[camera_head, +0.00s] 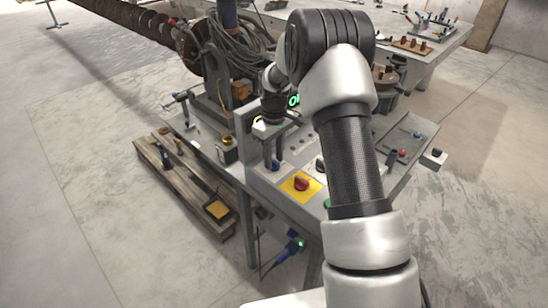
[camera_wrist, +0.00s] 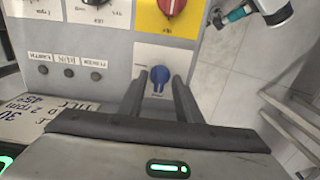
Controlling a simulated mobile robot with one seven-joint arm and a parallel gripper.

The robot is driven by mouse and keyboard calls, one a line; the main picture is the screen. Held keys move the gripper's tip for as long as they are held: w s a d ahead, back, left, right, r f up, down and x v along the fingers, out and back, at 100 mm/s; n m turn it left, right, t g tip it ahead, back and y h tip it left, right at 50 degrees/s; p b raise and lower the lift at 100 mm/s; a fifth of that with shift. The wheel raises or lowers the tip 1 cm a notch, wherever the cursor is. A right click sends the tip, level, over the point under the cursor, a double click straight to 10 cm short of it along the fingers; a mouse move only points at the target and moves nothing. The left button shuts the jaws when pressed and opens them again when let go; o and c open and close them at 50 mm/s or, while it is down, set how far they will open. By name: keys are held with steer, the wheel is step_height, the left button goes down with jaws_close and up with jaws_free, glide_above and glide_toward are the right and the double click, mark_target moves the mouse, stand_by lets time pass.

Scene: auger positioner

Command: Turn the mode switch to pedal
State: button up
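A blue rotary knob (camera_wrist: 158,78) sits on a light label plate at the edge of the grey control panel; its small lettering is too blurred to read. I take it to be the mode switch. In the head view the blue knob (camera_head: 277,165) is partly covered by my gripper (camera_head: 273,158), which points down at it. In the wrist view my gripper (camera_wrist: 160,76) has its two dark fingers apart, one on each side of the knob, with a narrow gap showing on both sides. I cannot tell how deep the fingertips reach.
A red knob on a yellow plate (camera_head: 301,184) is beside the blue knob; the red knob also shows in the wrist view (camera_wrist: 171,6). Black knobs (camera_wrist: 96,3) and small dark buttons (camera_wrist: 69,73) share the panel. A wooden pallet (camera_head: 185,180) lies left of the bench.

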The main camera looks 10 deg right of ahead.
steer(key=shift+f, duration=0.2)
steer(key=shift+c, duration=0.4)
jaws_close()
steer(key=shift+m, duration=0.4)
steer(key=m, duration=0.2)
steer(key=shift+m+b, duration=0.3)
steer(key=shift+b, duration=0.1)
steer(key=shift+r+m, duration=0.1)
steer(key=shift+m, duration=1.9)
